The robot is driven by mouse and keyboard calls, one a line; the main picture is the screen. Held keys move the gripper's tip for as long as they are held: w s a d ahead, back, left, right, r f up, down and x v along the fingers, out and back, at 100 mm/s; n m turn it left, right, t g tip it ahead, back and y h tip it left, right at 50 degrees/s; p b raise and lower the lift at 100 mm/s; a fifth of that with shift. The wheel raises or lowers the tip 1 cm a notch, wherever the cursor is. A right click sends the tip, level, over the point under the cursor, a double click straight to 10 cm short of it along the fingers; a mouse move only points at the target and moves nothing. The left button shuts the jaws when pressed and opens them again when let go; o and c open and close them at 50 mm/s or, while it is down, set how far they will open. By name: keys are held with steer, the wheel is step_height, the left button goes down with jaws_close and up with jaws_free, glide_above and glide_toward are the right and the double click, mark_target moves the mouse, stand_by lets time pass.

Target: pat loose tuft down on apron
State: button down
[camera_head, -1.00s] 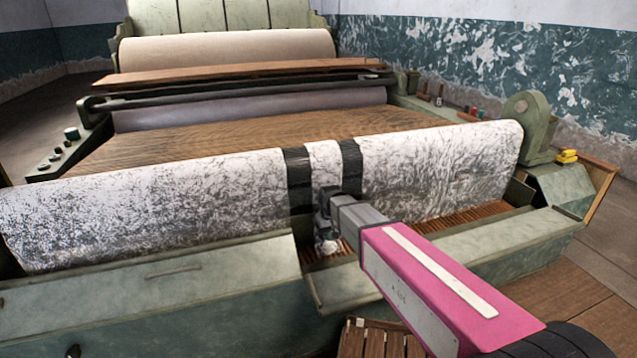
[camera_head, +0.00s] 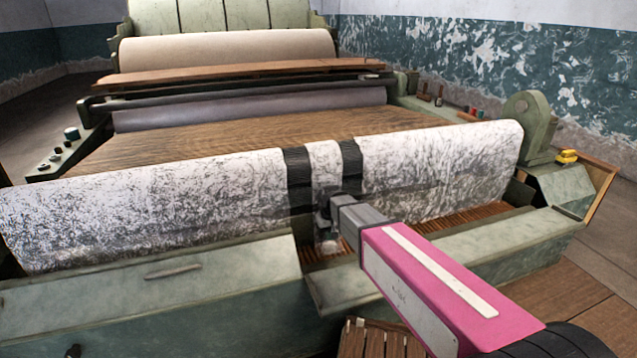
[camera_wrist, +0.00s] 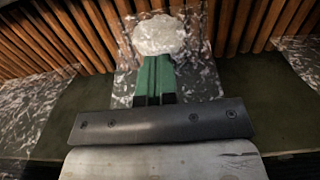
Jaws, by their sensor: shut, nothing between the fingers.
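The loose tuft (camera_wrist: 160,36) is a whitish, rounded clump lying on the lattice apron (camera_wrist: 245,25), whose brown wooden slats run across the top of the wrist view. In the head view the tuft (camera_head: 328,247) is a small pale spot just below my gripper (camera_head: 325,222). The apron's slats (camera_head: 465,222) also show to the right of my arm. My gripper (camera_wrist: 154,62) has its green fingers together and empty, with the tips at the tuft's near edge. I cannot tell whether they touch it.
A long white, grey-flecked roll (camera_head: 440,170) with dark bands lies just behind my gripper. Green metal covers (camera_head: 200,268) stand in front of the apron, with a gap where my arm reaches in. A slatted wooden crate (camera_head: 375,340) is at the bottom.

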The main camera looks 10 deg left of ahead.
steer(key=shift+f, duration=1.15)
stand_by(0.8)
stand_by(0.6)
step_height(320, 180, up, 8)
stand_by(1.0)
